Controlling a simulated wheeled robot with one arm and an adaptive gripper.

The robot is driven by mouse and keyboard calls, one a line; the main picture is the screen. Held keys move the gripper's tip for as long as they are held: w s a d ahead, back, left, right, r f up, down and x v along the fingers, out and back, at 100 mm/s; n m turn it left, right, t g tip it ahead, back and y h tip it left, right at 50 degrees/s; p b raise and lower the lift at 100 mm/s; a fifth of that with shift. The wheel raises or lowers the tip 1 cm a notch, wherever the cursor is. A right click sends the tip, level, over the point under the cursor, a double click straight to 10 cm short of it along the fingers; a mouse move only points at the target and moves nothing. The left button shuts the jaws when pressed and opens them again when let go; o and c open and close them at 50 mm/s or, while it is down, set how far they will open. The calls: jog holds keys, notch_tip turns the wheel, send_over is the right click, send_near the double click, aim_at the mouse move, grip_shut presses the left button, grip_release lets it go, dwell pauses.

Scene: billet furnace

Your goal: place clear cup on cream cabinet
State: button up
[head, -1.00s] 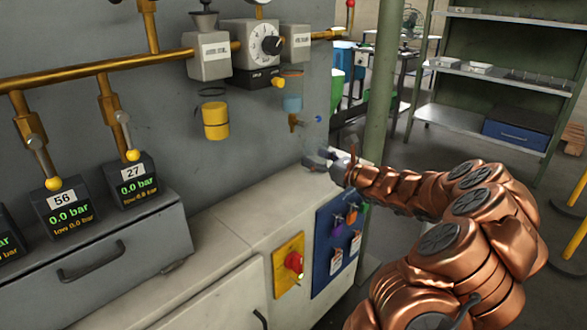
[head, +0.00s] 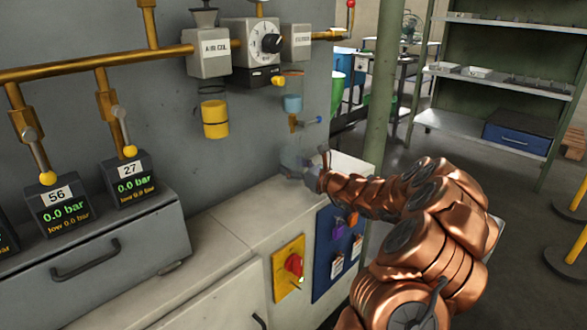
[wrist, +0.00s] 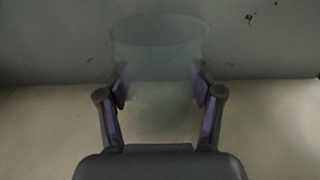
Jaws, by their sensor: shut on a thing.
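The clear cup (wrist: 160,65) is a faint, see-through shape between the two fingers of my gripper (wrist: 160,92) in the wrist view. The finger pads press on it from both sides. In the head view the cup (head: 293,157) is hard to make out at the tip of my gripper (head: 308,168). The cream cabinet (head: 230,215) runs along the grey wall, and the gripper is over its right part, near the wall. I cannot tell whether the cup's base touches the cabinet top.
A blue panel (head: 336,248) with tags and a yellow plate with a red knob (head: 292,265) are on the cabinet front. A yellow cup-like part (head: 215,118) and a tap (head: 305,122) are on the wall. A green post (head: 385,85) stands right of the cabinet.

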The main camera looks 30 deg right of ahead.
jog(key=shift+f, duration=0.55)
jog(key=o, duration=1.1)
jog(key=shift+o, duration=0.2)
jog(key=shift+r, duration=0.1)
jog(key=shift+r, duration=0.45)
jog(key=shift+s+d+r, duration=0.1)
jog(key=shift+s, duration=0.2)
jog(key=p+v, duration=0.1)
jog(key=v, duration=1)
jog(key=shift+s, duration=0.2)
